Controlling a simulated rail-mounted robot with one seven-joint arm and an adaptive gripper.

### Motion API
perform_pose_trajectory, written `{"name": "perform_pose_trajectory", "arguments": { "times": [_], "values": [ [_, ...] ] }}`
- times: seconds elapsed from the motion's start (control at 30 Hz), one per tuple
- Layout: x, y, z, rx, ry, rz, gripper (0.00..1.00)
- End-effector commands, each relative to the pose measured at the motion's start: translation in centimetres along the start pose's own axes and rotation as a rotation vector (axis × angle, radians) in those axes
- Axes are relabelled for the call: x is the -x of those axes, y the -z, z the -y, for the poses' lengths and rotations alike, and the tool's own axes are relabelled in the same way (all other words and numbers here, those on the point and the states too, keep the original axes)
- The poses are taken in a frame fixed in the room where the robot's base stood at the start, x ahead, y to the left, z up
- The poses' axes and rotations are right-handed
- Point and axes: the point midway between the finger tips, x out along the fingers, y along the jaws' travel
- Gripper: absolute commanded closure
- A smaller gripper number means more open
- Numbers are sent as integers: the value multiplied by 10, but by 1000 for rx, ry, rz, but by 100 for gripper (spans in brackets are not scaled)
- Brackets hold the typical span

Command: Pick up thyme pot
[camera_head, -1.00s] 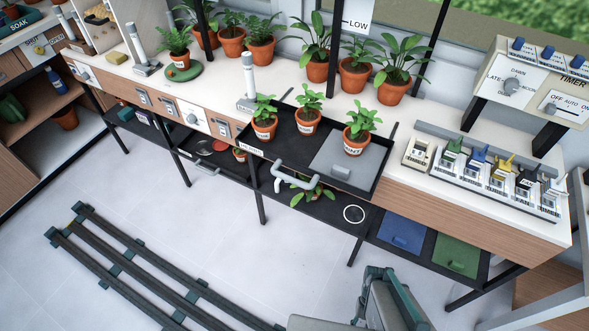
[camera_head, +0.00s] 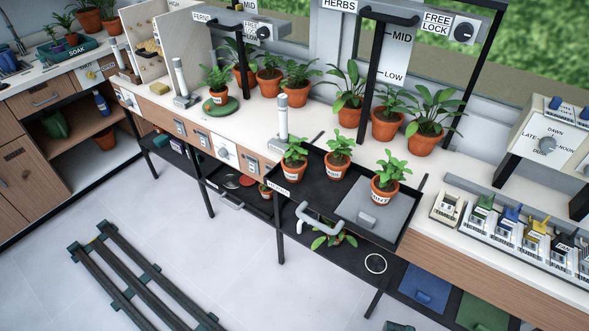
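Three small leafy herbs in terracotta pots with white labels stand in a black tray (camera_head: 352,222) that juts from the bench front. They are a left pot (camera_head: 294,161), a middle pot (camera_head: 336,168) and a right pot (camera_head: 384,194). The right label seems to read MINT. The other two labels are too small to read surely, so I cannot tell which pot is thyme. My gripper is not in view.
The tray has a grey front handle (camera_head: 318,220). Larger potted plants, including one on a green disc (camera_head: 224,106), stand behind on the white bench. Coloured switches (camera_head: 508,225) line the right. A lower shelf holds another plant (camera_head: 330,238). Dark floor rails (camera_head: 140,275) lie at lower left.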

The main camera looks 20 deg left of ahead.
Motion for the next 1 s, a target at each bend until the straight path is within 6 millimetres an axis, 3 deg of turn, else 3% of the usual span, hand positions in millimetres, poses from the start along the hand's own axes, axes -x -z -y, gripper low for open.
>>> {"name": "perform_pose_trajectory", "arguments": {
  "times": [0.43, 0.77, 1.0],
  "values": [
    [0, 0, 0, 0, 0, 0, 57],
    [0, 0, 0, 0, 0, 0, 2],
    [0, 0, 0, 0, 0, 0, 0]
  ]
}}
